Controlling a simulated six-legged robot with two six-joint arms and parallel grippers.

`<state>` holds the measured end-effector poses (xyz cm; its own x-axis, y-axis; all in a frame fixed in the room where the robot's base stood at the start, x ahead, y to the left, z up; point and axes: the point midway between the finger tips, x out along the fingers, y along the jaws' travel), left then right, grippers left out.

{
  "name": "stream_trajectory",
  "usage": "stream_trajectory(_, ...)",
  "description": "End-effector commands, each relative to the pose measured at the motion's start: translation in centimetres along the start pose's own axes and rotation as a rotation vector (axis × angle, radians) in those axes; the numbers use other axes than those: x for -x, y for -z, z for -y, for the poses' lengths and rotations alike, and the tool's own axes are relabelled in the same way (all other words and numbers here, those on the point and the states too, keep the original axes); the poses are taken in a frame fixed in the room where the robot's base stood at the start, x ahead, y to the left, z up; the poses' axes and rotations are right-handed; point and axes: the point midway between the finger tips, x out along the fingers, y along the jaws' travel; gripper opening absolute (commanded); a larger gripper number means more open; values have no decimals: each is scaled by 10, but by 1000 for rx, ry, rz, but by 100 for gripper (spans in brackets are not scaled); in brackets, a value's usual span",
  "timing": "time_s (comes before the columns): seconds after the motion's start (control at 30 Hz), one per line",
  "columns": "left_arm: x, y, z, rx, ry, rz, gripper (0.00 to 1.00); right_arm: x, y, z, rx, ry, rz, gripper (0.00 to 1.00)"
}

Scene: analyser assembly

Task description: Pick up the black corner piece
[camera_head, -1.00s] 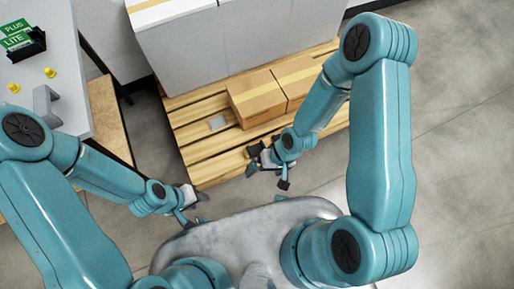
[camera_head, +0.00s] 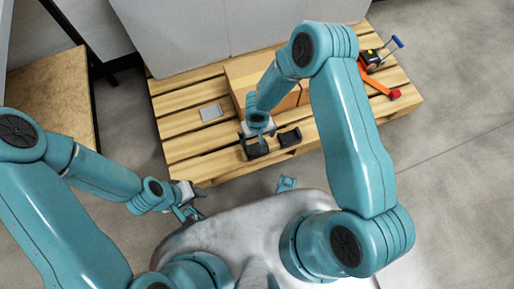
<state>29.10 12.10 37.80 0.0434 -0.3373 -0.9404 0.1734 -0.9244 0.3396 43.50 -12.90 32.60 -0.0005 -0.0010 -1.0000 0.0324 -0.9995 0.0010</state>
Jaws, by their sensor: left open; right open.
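Two black corner pieces show on the wooden pallet (camera_head: 195,140). One black corner piece (camera_head: 290,137) lies just right of my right gripper, its top uncovered. The other black corner piece (camera_head: 256,150) is directly below the gripper and partly hidden by it. My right gripper (camera_head: 260,133) is open and points down at the pallet's front part. I cannot tell whether its fingers touch the lower piece. My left gripper (camera_head: 188,203) is open and empty, off the pallet's front left corner, near my body.
A cardboard box (camera_head: 245,72) stands on the pallet behind my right gripper. A small grey plate (camera_head: 211,112) lies on the slats to the left. An orange strap tool (camera_head: 380,85) is at the right end. A wooden surface (camera_head: 50,95) is at far left.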

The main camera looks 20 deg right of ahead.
Motion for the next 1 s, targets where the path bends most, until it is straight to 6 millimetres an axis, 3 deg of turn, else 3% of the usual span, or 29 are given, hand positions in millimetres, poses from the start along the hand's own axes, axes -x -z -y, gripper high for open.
stream_trajectory(0.03,-6,2,3,3,0,-4,43,-15,-2,0,0,0,2,100)
stream_trajectory(0.1,-9,2,5,6,1,-6,43,-27,-2,0,-1,0,2,100)
stream_trajectory(0.37,-12,4,7,10,1,-10,43,-44,0,1,0,0,0,100)
stream_trajectory(0.67,-28,9,15,21,2,-22,43,-89,2,0,1,0,1,100)
stream_trajectory(0.9,-26,9,15,22,2,-23,43,-91,4,0,1,0,0,100)
stream_trajectory(0.93,-26,9,15,22,2,-23,43,-91,4,0,1,0,0,97)
stream_trajectory(1.0,-26,9,15,22,2,-23,43,-91,3,0,2,0,0,74)
